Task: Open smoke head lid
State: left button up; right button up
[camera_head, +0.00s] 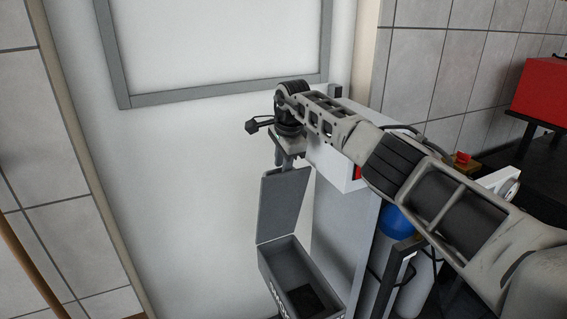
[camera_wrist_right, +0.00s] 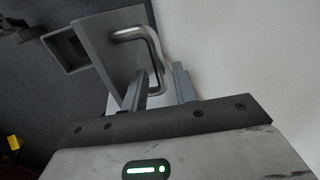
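The grey box (camera_head: 284,262) stands low in the head view, with its dark inside visible. Its flat grey lid (camera_head: 283,203) stands raised at the box's far edge. In the right wrist view the lid (camera_wrist_right: 98,48) carries a curved silver handle (camera_wrist_right: 150,36), and the box opening (camera_wrist_right: 66,49) shows beyond it. My right gripper (camera_head: 288,160) is just above the top of the lid. In the right wrist view its fingers (camera_wrist_right: 162,80) are apart, close to the handle; whether they touch it I cannot tell. My left gripper is not in view.
A white cabinet (camera_head: 333,165) stands right of the lid, beneath my right arm. A blue round object (camera_head: 397,222) and a dark frame are close to its right. A red box (camera_head: 540,90) sits on a dark surface at far right. The white wall panel behind is bare.

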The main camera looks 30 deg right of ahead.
jog(key=shift+r, duration=0.1)
pick_arm(q)
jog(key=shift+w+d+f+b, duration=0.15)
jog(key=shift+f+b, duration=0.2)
jog(key=shift+b, duration=0.45)
pick_arm(e)
jog(key=v, duration=1.5)
jog(key=shift+r, duration=0.3)
jog(key=shift+s+a, duration=0.1)
jog(key=shift+s, duration=0.05)
